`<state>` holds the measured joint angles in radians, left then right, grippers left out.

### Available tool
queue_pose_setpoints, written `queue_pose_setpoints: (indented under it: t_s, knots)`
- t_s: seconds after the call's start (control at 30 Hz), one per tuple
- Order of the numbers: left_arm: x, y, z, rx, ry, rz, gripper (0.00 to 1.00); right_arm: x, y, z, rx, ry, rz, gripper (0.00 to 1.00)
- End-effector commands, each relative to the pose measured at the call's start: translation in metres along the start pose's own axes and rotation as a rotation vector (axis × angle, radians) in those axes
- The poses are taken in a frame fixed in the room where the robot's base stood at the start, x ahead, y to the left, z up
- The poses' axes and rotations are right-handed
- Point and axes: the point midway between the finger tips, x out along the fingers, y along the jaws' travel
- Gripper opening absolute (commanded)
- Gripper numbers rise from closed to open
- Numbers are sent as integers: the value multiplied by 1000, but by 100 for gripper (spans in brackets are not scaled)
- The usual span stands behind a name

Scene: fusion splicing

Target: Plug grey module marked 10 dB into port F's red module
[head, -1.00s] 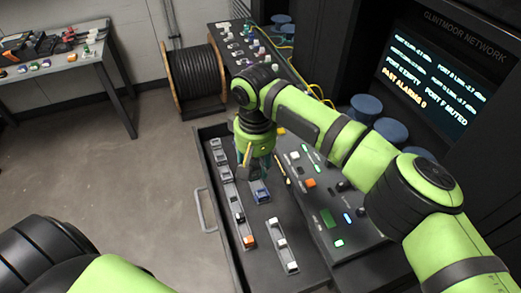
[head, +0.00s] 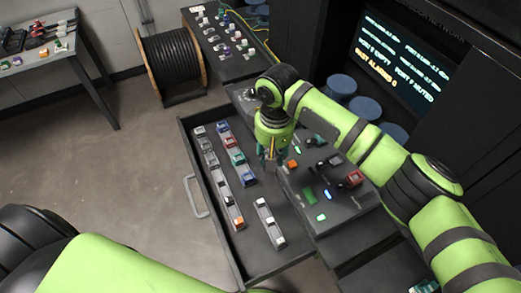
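Several small modules lie in racks in the open drawer, among them grey or white ones (head: 211,159) in the left rack; their markings are too small to read. A red module (head: 354,178) sits on the right part of the dark panel; I cannot read its port label. Another red module (head: 229,141) lies in the drawer's second rack. My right gripper (head: 268,161) points down near the panel's left edge, beside the drawer. Its fingers are small and dark here, and I cannot tell whether they hold anything. My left arm crosses the lower left; its gripper is not clearly seen.
The open drawer (head: 238,262) has a handle (head: 196,198) on its left. A cable spool (head: 171,64) and a bench with small parts (head: 231,66) stand behind. A screen (head: 402,62) reads port F muted. The floor at left is free.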

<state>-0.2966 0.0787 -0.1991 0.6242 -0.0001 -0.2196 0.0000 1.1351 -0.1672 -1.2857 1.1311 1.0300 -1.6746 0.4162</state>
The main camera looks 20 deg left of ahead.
Motion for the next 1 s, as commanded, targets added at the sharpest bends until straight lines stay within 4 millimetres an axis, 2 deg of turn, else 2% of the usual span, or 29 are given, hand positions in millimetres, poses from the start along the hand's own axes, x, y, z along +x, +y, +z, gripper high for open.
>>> queue_pose_setpoints:
  t_s: [0.37,1.0]
  knots:
    - [-1,0,4,-1,-7,0,46,0,35,17,0,0,1,13]
    - [11,1,7,1,-10,1,46,0,92,46,1,0,1,13]
